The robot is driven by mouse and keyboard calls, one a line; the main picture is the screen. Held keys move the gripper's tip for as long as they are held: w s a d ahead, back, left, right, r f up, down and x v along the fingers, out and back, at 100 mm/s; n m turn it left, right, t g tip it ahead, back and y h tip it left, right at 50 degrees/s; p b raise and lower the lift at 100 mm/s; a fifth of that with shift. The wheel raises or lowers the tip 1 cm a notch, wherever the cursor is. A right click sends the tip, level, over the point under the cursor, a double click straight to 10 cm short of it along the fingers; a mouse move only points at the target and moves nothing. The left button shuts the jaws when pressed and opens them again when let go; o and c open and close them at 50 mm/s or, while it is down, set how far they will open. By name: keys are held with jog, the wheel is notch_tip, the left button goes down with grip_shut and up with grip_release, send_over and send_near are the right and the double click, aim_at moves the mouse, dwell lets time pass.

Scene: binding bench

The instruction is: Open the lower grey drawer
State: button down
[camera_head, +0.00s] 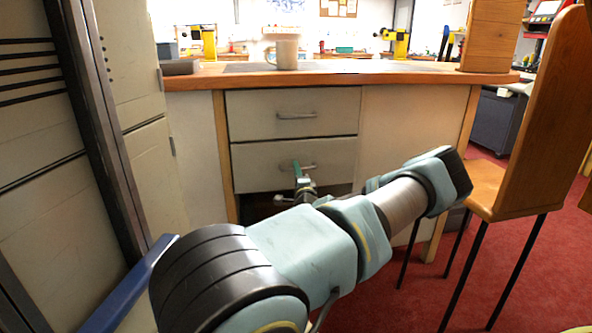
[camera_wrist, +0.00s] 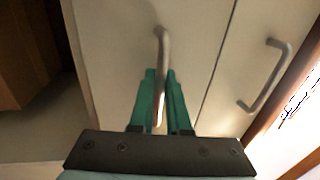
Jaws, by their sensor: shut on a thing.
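The lower grey drawer (camera_head: 262,177) sits in the bench under the upper drawer. Its front looks flush with the upper one, or nearly so. Its metal bar handle (camera_head: 311,167) is partly covered by my gripper (camera_head: 297,168) in the head view. In the wrist view the lower drawer's front (camera_wrist: 116,50) fills the middle, and its handle (camera_wrist: 162,50) runs between the green fingers of my gripper (camera_wrist: 160,85). The fingers are shut on that handle. The upper drawer's handle (camera_wrist: 266,76) is to the right there, clear of my gripper.
The upper grey drawer (camera_head: 255,114) is shut. A mug (camera_head: 287,52) and a dark flat item (camera_head: 180,67) are on the wooden benchtop (camera_head: 210,82). A wooden chair (camera_head: 520,150) stands at the right on red carpet. A grey cabinet (camera_head: 140,120) stands at the left.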

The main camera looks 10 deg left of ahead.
jog(key=r+v, duration=0.2)
jog(key=v, duration=0.8)
jog(key=r+v, duration=0.2)
jog(key=v, duration=0.9)
jog(key=shift+s+d, duration=0.25)
jog(key=shift+s, duration=0.35)
jog(key=c, duration=1.2)
grip_release()
jog(key=shift+o, duration=0.2)
jog(key=shift+s+b, duration=0.1)
jog(key=shift+b, duration=0.2)
jog(key=v, duration=1)
jog(key=shift+s+b, duration=0.3)
jog(key=shift+d, duration=0.1)
